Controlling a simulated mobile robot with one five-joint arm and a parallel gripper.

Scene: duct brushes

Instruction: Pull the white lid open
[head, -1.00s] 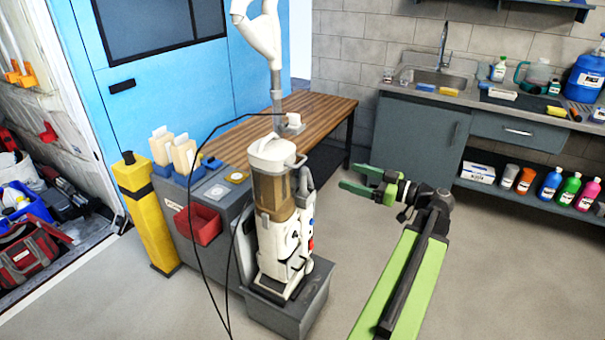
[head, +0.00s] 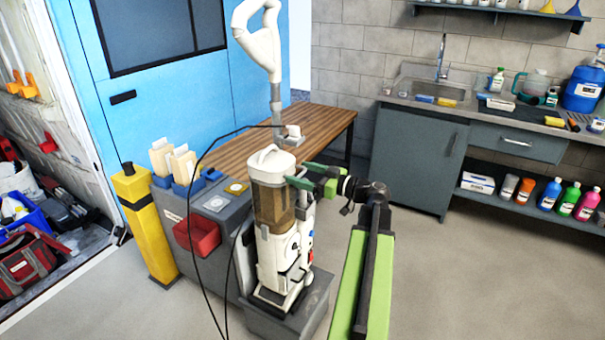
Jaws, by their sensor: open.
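The white lid (head: 270,163) sits on top of the brown, see-through canister (head: 272,207) of an upright white machine (head: 282,262). The lid has a raised loop handle and looks closed. My gripper (head: 298,176) is green and open, at the right side of the lid and canister top. Its fingers point left toward the lid's edge. I cannot tell whether a fingertip touches the lid. Nothing shows between the fingers.
The machine stands on a grey base beside a grey cabinet with a red bin (head: 197,235). A black cable (head: 190,240) hangs in front of the cabinet. A yellow post (head: 148,225) stands left, a wooden bench (head: 240,145) behind. The floor at right is clear.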

